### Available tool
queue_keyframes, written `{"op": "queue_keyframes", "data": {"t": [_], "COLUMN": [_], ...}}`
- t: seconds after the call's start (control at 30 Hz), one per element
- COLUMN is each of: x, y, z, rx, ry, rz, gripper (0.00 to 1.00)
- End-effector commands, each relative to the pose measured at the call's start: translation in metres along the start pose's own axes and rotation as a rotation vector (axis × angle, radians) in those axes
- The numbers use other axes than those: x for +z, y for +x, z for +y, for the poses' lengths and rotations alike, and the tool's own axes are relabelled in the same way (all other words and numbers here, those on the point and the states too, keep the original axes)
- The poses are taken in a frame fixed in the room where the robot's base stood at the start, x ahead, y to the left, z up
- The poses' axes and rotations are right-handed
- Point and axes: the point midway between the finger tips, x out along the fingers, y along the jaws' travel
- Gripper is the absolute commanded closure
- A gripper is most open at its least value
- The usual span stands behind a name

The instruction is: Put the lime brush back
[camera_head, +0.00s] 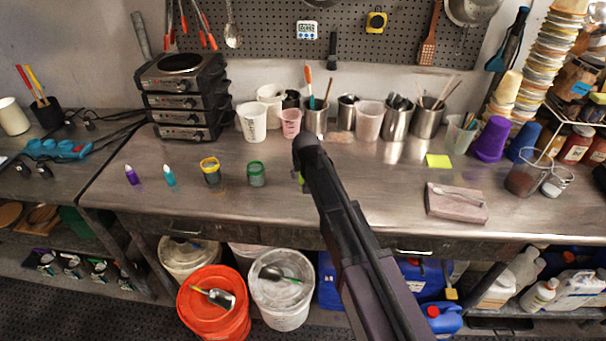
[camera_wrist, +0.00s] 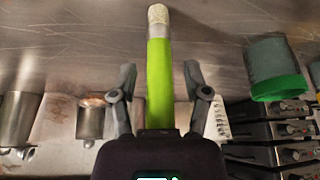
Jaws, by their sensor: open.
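The lime brush (camera_wrist: 159,85) has a bright lime handle, a silver ferrule and pale bristles. In the wrist view it runs up the middle between the fingers of my gripper (camera_wrist: 160,74), bristles toward the top of the picture. The fingers stand open, one on each side of the handle, with a visible gap on both sides. In the head view only a small lime bit of the brush (camera_head: 301,181) shows beside my dark arm, which hides the rest and most of my gripper. I cannot tell whether the brush touches the steel bench.
A green-rimmed jar (camera_head: 256,174) and a yellow-rimmed jar (camera_head: 211,171) stand to the left. Behind are a pink cup (camera_head: 290,123), a metal cup with brushes (camera_head: 315,119) and other containers. Stacked hotplates (camera_head: 183,101) stand back left.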

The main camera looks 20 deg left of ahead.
Motion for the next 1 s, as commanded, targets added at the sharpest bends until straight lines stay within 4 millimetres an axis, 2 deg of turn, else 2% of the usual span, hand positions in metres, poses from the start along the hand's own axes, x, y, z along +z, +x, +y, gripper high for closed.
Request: {"op": "queue_keyframes", "data": {"t": [0.37,1.0], "x": [-0.002,-0.002], "y": [-0.008,-0.063], "z": [0.000,0.000], "rx": [0.000,0.000], "ry": [0.000,0.000], "rz": [0.000,0.000], "gripper": [0.39,0.39]}}
